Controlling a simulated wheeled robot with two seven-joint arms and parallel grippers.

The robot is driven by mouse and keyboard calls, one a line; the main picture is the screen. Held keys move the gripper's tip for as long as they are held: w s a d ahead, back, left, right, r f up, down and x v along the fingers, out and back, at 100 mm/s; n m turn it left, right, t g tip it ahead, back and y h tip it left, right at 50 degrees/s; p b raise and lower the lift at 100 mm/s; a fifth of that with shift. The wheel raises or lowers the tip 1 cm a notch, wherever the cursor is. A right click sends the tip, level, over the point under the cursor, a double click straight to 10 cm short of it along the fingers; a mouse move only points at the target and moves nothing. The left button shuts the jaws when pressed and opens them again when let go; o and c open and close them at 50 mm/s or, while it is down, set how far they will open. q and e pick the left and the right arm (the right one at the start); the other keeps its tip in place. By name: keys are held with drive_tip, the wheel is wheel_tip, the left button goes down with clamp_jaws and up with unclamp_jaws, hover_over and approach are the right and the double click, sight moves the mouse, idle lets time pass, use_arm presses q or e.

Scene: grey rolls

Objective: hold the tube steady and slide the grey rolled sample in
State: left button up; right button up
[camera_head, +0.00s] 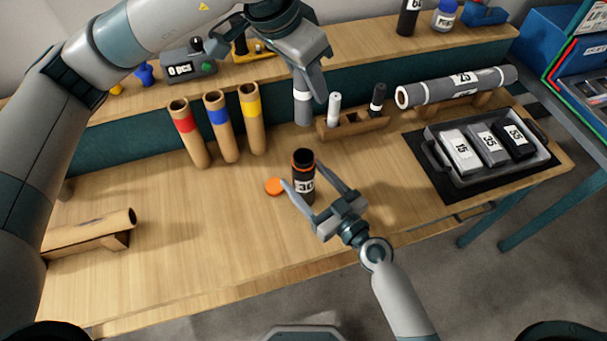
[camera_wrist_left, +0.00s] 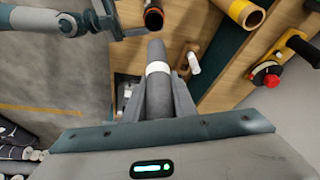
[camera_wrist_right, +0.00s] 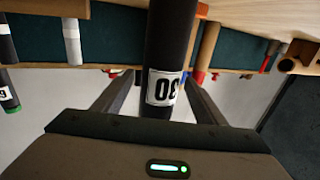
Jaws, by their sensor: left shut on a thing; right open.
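The dark tube (camera_head: 304,186), with a white 30 label and an orange ring below its open mouth, stands upright on the bench. My right gripper (camera_head: 303,174) is open, with its fingers on either side of the tube; in the right wrist view the tube (camera_wrist_right: 170,45) stands between the spread fingers. My left gripper (camera_head: 310,84) is shut on the grey rolled sample (camera_head: 303,108), which has a white band and hangs roughly upright, behind and above the tube. In the left wrist view the sample (camera_wrist_left: 157,92) points toward the tube's mouth (camera_wrist_left: 154,18), apart from it.
An orange cap (camera_head: 273,186) lies left of the tube. Behind are cardboard tubes (camera_head: 220,125), a wooden rack (camera_head: 352,124) with small rolls, and a large grey roll (camera_head: 457,85). A tray (camera_head: 433,150) with labelled blocks sits right. The bench's front left middle is clear.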

drive_tip(key=shift+w+a, duration=0.35)
drive_tip(key=shift+w, duration=0.1)
drive_tip(key=shift+c, duration=0.2)
drive_tip(key=c, duration=1.1)
use_arm(q)
drive_tip(key=shift+w+a+f+n+t+y, duration=0.15)
drive_tip(key=shift+f+n+t+y, duration=0.2)
drive_tip(key=shift+f+n, duration=1.15)
drive_tip(key=shift+w+a+f+n+t+y, duration=0.1)
drive_tip(key=shift+f+n+t+y, duration=0.25)
drive_tip(key=shift+f+n, duration=1.1)
use_arm(e)
drive_tip(key=shift+c, duration=0.2)
use_arm(q)
drive_tip(key=shift+f, duration=0.15)
